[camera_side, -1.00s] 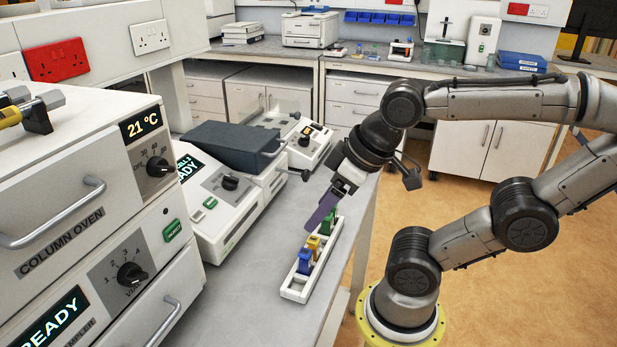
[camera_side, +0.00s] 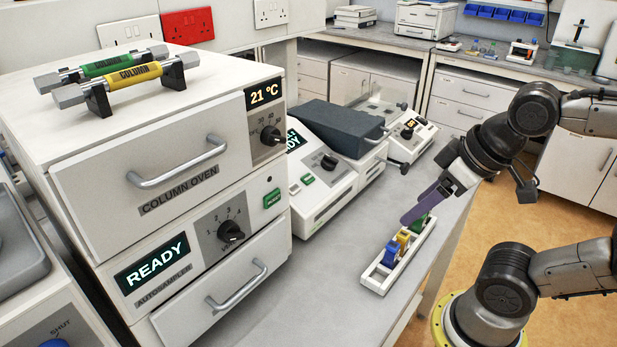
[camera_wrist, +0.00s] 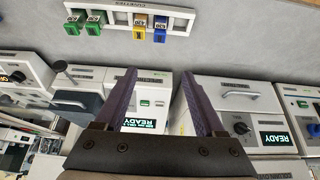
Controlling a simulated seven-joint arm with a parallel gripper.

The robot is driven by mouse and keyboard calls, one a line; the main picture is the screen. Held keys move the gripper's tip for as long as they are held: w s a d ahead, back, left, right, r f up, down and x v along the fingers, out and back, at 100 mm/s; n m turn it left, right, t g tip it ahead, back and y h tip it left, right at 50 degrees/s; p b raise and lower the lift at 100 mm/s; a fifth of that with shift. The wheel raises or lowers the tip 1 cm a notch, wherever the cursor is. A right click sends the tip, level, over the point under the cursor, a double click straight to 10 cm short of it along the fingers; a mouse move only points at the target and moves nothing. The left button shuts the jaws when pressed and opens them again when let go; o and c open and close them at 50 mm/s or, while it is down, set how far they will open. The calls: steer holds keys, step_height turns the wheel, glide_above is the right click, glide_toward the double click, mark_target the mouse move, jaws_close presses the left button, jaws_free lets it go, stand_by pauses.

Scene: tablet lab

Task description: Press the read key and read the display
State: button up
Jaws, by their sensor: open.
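In the side view my gripper (camera_side: 406,219) hangs above the cuvette rack, apart from the key.
A white rack (camera_side: 376,284) holds green, yellow and blue cuvettes under my gripper. Left stand the autosampler (camera_side: 190,247), with its own green key (camera_side: 271,198) and READY display (camera_side: 152,263), and the column oven (camera_side: 140,165) showing 21 °C. Bench between rack and instruments is clear.

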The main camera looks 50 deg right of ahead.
steer(key=shift+c, duration=0.2)
jaws_close()
stand_by(1.4)
